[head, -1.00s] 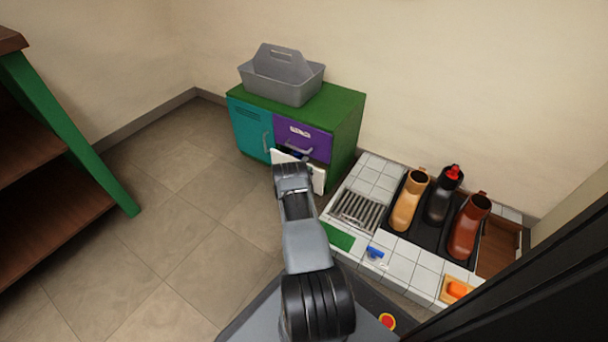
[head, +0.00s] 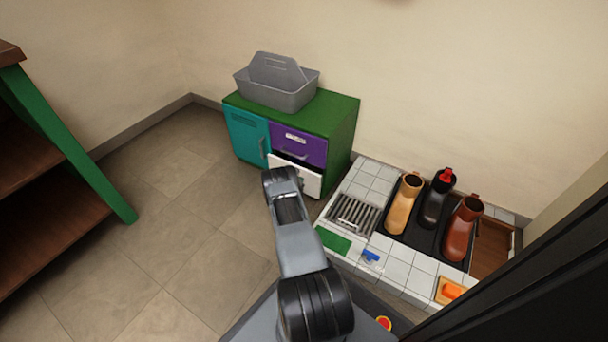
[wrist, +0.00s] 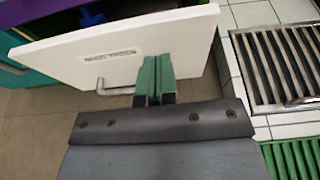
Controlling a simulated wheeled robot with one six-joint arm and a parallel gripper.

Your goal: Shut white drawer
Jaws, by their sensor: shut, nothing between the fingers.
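The white drawer (head: 306,180) is the lower right drawer of a green cabinet (head: 341,135), below a purple drawer. It stands partly out, with a dark gap above its front. In the wrist view the white drawer front (wrist: 120,50) has a label and a grey handle (wrist: 115,88), and dark and blue contents show behind it. My gripper (wrist: 157,62) is shut and empty. Its green fingertips are at the drawer front, right of the handle; I cannot tell if they touch it. In the head view my arm hides the gripper and part of the drawer.
A teal door (head: 247,137) is left of the drawers, and a grey caddy (head: 277,85) stands on top. A tiled bench (head: 399,268) with a metal grate (head: 353,214) and several boots is close on the right. A shelf (head: 50,190) stands far left; floor between is clear.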

